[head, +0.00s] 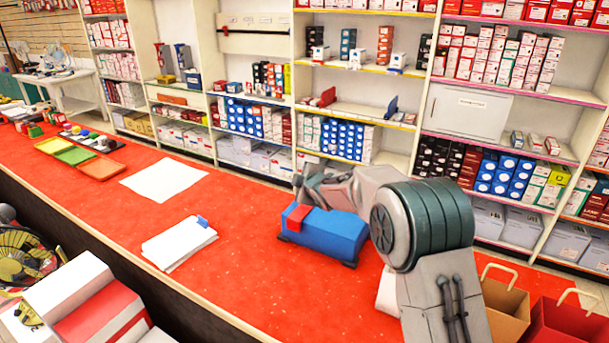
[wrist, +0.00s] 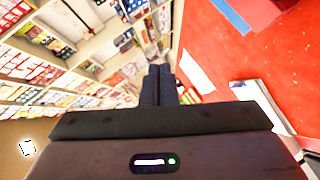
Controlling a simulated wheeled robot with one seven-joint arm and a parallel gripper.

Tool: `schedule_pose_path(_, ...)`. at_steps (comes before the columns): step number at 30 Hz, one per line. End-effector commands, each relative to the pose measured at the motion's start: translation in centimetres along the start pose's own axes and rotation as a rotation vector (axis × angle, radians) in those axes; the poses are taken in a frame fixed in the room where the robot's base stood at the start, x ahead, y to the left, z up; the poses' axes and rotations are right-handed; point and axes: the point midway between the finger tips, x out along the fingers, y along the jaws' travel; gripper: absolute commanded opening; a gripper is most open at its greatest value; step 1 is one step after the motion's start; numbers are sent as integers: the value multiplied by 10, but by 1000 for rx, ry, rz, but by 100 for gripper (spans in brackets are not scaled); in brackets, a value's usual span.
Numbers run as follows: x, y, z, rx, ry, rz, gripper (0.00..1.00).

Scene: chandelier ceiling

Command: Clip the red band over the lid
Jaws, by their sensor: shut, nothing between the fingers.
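A blue box (head: 336,231) stands on the red counter, its blue top taken to be the lid. The red band (head: 298,217) shows at the box's left end, lying over the top edge and part of the near side. I cannot tell whether it is clipped. My gripper (head: 303,186) is above and behind the box's left end, apart from the band. In the wrist view my gripper's fingers (wrist: 159,72) are together with nothing between them. Part of the band (wrist: 258,12) shows at that view's upper right edge, beside blue parts of the box. The box's far side is hidden.
A white paper stack with a blue clip (head: 180,244) lies left of the box. A white sheet (head: 163,179) and coloured trays (head: 75,155) lie farther left. Paper bags (head: 507,303) stand at lower right. Stocked shelves line the back. The red counter (head: 255,270) is clear before the box.

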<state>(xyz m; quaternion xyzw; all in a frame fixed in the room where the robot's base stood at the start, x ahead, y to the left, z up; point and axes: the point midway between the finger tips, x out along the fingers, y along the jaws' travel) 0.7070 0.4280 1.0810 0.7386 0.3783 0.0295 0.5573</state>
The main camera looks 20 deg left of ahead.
Motion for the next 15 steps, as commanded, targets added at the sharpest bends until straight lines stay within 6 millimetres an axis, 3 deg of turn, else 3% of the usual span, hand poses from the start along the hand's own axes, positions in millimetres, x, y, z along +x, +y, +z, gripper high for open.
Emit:
schedule_pose_path(8,-16,38,-15,1,-1,3,0)
schedule_pose_path(15,-46,60,-3,3,-2,4,0)
